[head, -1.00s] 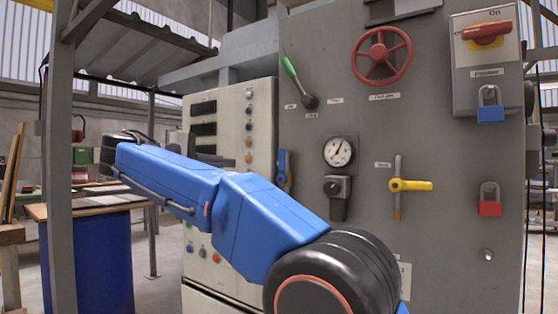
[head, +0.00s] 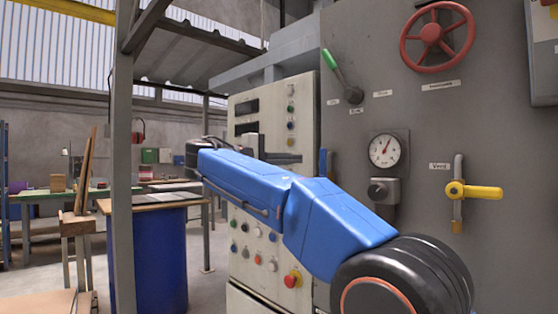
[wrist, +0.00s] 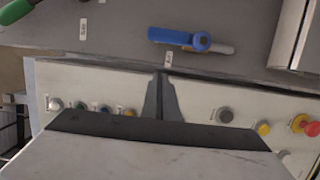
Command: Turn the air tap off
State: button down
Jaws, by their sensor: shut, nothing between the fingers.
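A tap with a blue lever (wrist: 180,38) shows in the wrist view on the grey panel, with a small label beside it that I cannot read. Its lever lies in line with its short grey pipe. In the head view only a strip of this blue lever (head: 324,162) shows, upright near the panel's left edge. My gripper (wrist: 162,75) is shut and empty, its fingertips a little apart from the blue lever in the picture. In the head view my gripper (head: 298,158) is in front of the cream cabinet, left of the blue lever.
A yellow-handled tap (head: 474,191) marked Vent has its handle across its pipe. A gauge (head: 385,149), a green-handled lever (head: 337,70) and a red handwheel (head: 437,34) are on the same panel. The cream cabinet (head: 304,125) carries several buttons, including a red one (head: 293,280).

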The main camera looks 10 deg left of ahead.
aim_at(323, 166)
jog(key=shift+s+d, duration=0.2)
jog(key=shift+d, duration=0.6)
jog(key=shift+s+d, duration=0.25)
jog(key=shift+d, duration=0.5)
jog(key=shift+s+d, duration=0.2)
jog(key=shift+d, duration=0.6)
jog(key=shift+d, duration=0.15)
